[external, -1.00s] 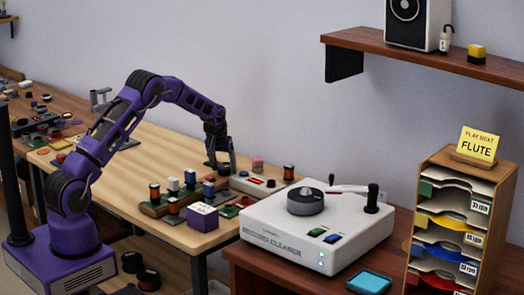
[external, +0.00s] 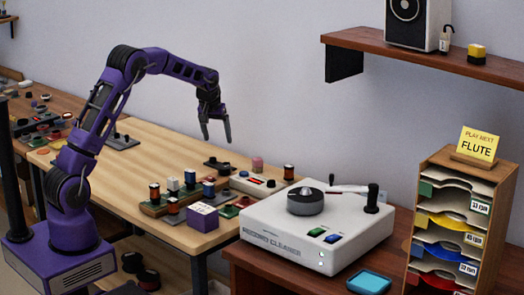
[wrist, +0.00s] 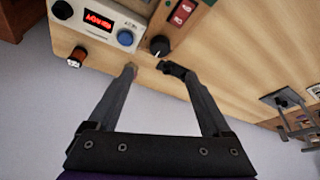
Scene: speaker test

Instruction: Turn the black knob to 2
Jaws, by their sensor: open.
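A black knob (external: 217,163) sits low on the back part of the light wooden workbench, left of a white box with a red display (external: 252,185). In the wrist view a black knob (wrist: 160,45) shows just beyond my fingertips, beside the white box with the red display (wrist: 98,20). Its setting and any numbers around it are too small to read. My gripper (external: 217,140) is open and empty, pointing down above the bench, above and apart from the knob. In the wrist view its two fingers (wrist: 150,70) stand apart with nothing between them.
Several spools and small blocks (external: 172,185) and a purple box (external: 202,217) crowd the bench front. A white record cleaner (external: 315,235) stands to the right on a darker table, with a slotted wooden rack (external: 440,165) beyond. The air around my gripper is clear.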

